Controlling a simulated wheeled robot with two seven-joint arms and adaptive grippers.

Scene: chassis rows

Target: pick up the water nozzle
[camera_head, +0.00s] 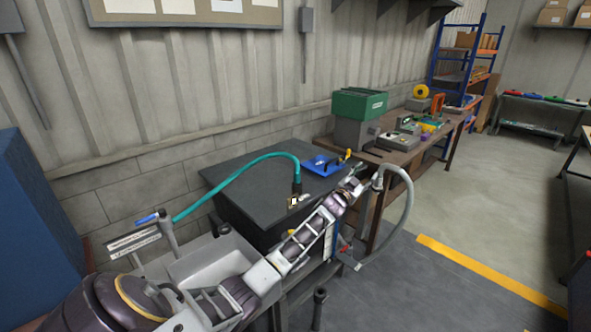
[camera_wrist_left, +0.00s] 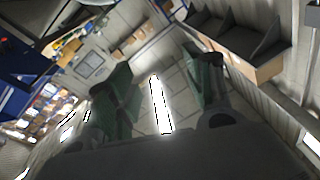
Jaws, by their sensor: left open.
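In the head view a teal hose (camera_head: 235,172) arcs from a tap with a blue lever (camera_head: 147,218) to a dark upright nozzle (camera_head: 297,187) at the dark bench top. This looks like the water nozzle. My left arm reaches across in front of the bench, and my left gripper (camera_head: 357,181) is to the right of the nozzle, apart from it. In the left wrist view its two dark green fingers (camera_wrist_left: 158,95) are spread with nothing between them. No nozzle shows in that view. My right gripper is not in view.
A dark bench (camera_head: 238,172) carries a blue tray (camera_head: 322,166). A grey hose (camera_head: 408,196) hangs close to the right of my left gripper. A grey sink (camera_head: 205,262) lies at lower left.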

